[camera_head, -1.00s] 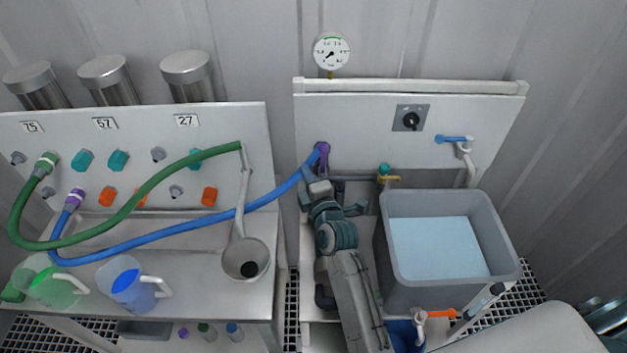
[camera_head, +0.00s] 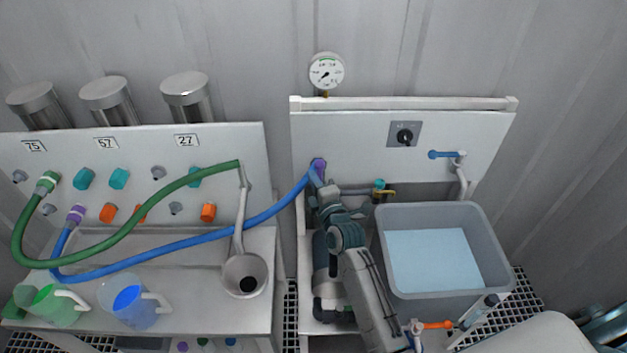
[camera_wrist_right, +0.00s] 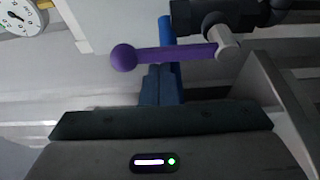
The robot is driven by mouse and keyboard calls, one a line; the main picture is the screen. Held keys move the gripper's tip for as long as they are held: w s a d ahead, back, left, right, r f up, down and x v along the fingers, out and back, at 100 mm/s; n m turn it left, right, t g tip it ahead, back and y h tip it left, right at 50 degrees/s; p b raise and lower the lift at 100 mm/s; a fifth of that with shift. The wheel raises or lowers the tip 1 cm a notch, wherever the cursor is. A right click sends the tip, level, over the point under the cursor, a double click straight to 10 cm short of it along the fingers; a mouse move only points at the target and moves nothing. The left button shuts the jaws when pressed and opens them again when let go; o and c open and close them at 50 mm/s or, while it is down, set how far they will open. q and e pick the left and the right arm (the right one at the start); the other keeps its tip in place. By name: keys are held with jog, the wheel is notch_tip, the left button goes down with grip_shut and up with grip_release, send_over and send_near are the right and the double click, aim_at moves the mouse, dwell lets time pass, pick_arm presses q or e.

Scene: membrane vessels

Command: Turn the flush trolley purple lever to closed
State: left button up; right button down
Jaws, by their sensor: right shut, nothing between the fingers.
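The purple lever (camera_wrist_right: 175,54) lies across the right wrist view, with a round ball at its left end and a grey pivot at its right end beside dark pipework. In the head view, purple (camera_head: 318,167) shows at the end of the blue hose; lever and coupling cannot be told apart there. My right gripper (camera_head: 319,184) is just below that purple. In the right wrist view its fingers (camera_wrist_right: 162,82) are together and empty, with their tips at the lever's middle; whether they touch it is unclear. My left gripper is not in view.
A grey tub (camera_head: 387,250) of water stands right of my right arm. A teal-topped tap (camera_head: 380,187) is close beside the gripper. The blue hose (camera_head: 265,217) runs left to the white panel. A gauge (camera_head: 326,72) is above the trolley's back board (camera_head: 350,133).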

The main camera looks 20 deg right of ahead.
jog(key=shift+d+m+b, duration=0.2)
jog(key=shift+m+b, duration=0.1)
jog(key=shift+b, duration=0.25)
jog(key=d+m+b, duration=0.1)
jog(key=b, duration=0.1)
jog(key=m+t+b, duration=0.1)
jog(key=m, duration=0.1)
jog(key=shift+s+d+f+b, duration=0.2)
jog(key=shift+s+d+b, duration=0.1)
jog(key=shift+d+b, duration=0.1)
jog(key=d+f+m+t+h+p, duration=0.1)
jog(key=d+f+m+h, duration=0.1)
jog(key=m, duration=0.7)
jog(key=s+d+f+m+t+h+p, duration=0.1)
jog(key=d+f+m+h+p, duration=0.1)
jog(key=m+h, duration=0.3)
jog(key=shift+s+d+f+m, duration=0.3)
jog(key=shift+d+f+m, duration=0.35)
jog(key=shift+m, duration=1.65)
jog(key=shift+d+r, duration=0.1)
jog(key=shift+d, duration=0.05)
